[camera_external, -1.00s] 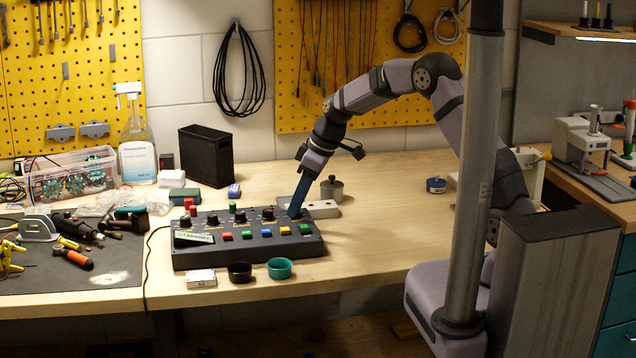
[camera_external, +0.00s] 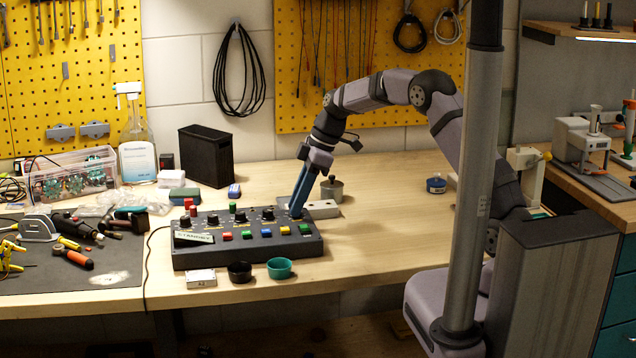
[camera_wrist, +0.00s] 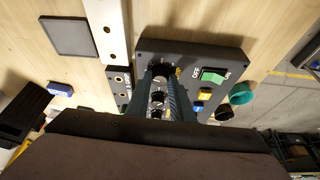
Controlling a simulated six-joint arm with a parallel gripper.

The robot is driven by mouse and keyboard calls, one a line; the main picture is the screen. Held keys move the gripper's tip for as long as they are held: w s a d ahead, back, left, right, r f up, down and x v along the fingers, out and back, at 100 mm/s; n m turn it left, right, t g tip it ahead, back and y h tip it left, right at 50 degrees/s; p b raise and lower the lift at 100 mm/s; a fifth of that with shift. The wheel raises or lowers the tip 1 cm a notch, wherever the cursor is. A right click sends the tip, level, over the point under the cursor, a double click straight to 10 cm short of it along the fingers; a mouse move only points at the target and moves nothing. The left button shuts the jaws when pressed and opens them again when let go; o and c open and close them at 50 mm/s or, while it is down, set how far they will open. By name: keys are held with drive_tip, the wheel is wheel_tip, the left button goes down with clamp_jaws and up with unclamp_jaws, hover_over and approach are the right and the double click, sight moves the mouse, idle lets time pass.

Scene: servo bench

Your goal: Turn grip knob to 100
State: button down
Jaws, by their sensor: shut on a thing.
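A dark control box (camera_external: 250,257) lies on the bench with a row of black knobs along its top. My gripper (camera_external: 297,214) reaches down to the knob at the right end of that row. In the wrist view my gripper (camera_wrist: 161,75) has its two blue fingers on either side of this black knob (camera_wrist: 160,70), shut on it. Other knobs show between the fingers in the wrist view.
Coloured switches, such as a green one (camera_wrist: 213,76), sit close beside the held knob. A teal cup (camera_external: 280,268) and a black cup (camera_external: 240,271) stand in front of the box. A metal bar (camera_external: 322,209) and a lidded pot (camera_external: 332,187) are just behind my gripper.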

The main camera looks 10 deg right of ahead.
drive_tip(key=c, duration=1.6)
unclamp_jaws()
drive_tip(key=shift+o, duration=0.2)
drive_tip(key=shift+r, duration=0.1)
drive_tip(key=b+v, duration=0.1)
drive_tip(key=v, duration=0.6)
drive_tip(key=shift+b, duration=0.3)
drive_tip(key=shift+d+r, duration=0.1)
drive_tip(key=shift+r, duration=0.05)
